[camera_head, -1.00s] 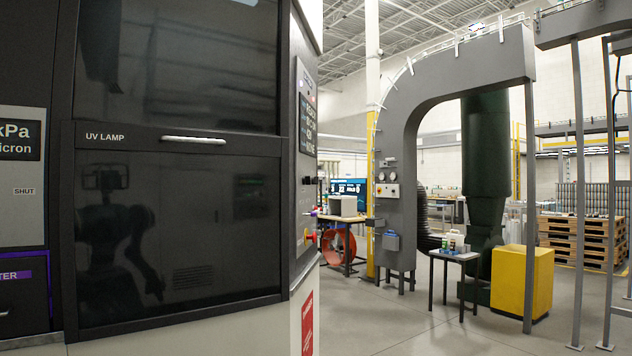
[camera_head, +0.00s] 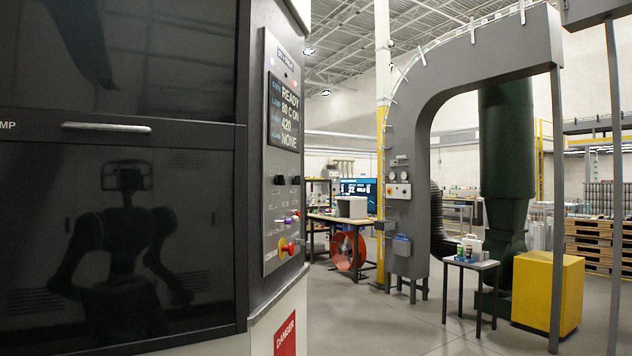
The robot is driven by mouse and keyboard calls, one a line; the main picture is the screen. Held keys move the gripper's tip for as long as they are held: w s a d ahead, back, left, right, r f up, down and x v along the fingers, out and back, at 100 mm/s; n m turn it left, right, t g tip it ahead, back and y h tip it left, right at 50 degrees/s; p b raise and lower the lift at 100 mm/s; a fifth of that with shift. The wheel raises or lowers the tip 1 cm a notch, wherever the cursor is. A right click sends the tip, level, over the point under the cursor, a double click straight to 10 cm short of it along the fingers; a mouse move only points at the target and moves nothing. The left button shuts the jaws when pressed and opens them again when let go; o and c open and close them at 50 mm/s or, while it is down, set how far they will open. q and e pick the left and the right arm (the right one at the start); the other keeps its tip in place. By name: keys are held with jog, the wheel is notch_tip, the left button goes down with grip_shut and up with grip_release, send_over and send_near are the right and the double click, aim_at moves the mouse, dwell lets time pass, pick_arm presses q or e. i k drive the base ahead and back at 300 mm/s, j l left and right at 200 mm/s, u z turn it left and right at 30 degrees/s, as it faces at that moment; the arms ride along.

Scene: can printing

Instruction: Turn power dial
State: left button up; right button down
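The machine's control panel (camera_head: 283,150) is on the angled right side of the dark machine. Its display (camera_head: 285,115) reads READY, 80 C ON, 420 and NONE. Below the display are two black dials (camera_head: 286,180), side by side. I cannot read which one is the power dial. Under them are small coloured buttons, one purple (camera_head: 288,221), and a red knob on a yellow base (camera_head: 288,247). Neither of my grippers is in view; only my body's reflection shows in the dark glass.
The machine's glass door (camera_head: 120,240) with a silver handle (camera_head: 106,127) fills the left. A red DANGER sign (camera_head: 285,335) is below the panel. A small table (camera_head: 470,264), a yellow box (camera_head: 548,290) and a grey arch stand to the right. The floor between is open.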

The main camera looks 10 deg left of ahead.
aim_at(279, 179)
jog(key=i+l+z, duration=0.1)
jog(key=i+l, duration=0.15)
jog(key=i, duration=0.15)
jog(key=i+l, duration=0.25)
jog(key=i, duration=0.15)
jog(key=i+l+z, duration=0.15)
jog(key=i, duration=0.25)
